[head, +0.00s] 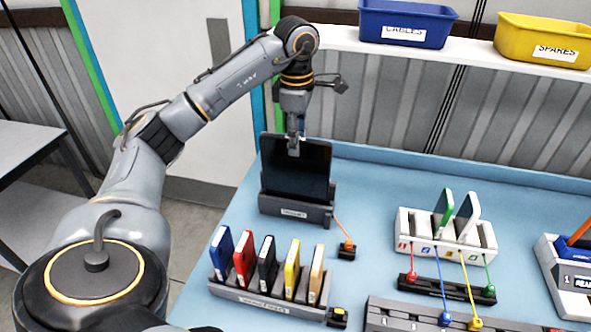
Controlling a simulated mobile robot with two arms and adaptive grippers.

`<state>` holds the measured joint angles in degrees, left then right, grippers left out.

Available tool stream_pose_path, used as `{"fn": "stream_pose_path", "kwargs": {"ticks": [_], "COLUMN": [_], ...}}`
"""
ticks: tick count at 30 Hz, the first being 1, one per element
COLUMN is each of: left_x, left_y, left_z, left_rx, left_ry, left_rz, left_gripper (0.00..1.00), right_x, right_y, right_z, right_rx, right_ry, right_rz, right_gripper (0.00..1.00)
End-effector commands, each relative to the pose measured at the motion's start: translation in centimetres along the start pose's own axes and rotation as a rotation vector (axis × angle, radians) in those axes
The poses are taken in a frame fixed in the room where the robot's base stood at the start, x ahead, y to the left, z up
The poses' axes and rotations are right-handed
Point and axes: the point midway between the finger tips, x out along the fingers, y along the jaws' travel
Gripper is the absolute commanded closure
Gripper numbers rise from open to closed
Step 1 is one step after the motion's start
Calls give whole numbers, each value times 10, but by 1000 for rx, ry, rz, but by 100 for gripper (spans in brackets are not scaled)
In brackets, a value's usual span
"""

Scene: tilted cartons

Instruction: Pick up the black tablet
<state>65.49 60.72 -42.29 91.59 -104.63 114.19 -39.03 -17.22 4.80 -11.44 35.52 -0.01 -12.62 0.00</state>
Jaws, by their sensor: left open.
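The black tablet (296,175) stands upright, leaning back slightly, in a dark grey labelled dock (296,210) at the back left of the blue table. My left gripper (293,150) points down at the middle of the tablet's top edge. It is open, and its lower end overlaps the tablet's upper face in the head view. I cannot tell whether the fingers touch the tablet or whether one is behind it. My right gripper is not in view.
A rack (265,301) with several coloured cases stands in front of the dock. A white stand (445,239) with coloured cables is to the right. Blue (405,22) and yellow (543,38) bins sit on the shelf above. Bare blue table (365,190) lies right of the dock.

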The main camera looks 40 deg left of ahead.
Motion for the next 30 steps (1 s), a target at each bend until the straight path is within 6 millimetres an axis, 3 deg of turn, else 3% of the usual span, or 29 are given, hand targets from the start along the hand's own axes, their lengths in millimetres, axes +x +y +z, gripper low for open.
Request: {"fn": "stream_pose_path", "kwargs": {"ticks": [5,14,22,28,30], "left_x": [11,49,53,53,53], "left_y": [-1,-3,-2,-2,-2], "left_z": [-2,-5,-4,-4,-4], "left_rx": [-1,1,0,0,0], "left_ry": [2,0,-2,-2,-2], "left_rz": [-3,-2,2,1,1], "left_gripper": [59,59,59,98,100], "right_x": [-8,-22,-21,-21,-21], "right_y": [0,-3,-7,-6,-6], "right_z": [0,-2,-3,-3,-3], "right_rx": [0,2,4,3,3], "right_ry": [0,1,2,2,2], "right_rz": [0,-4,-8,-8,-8], "right_gripper": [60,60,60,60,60]}}
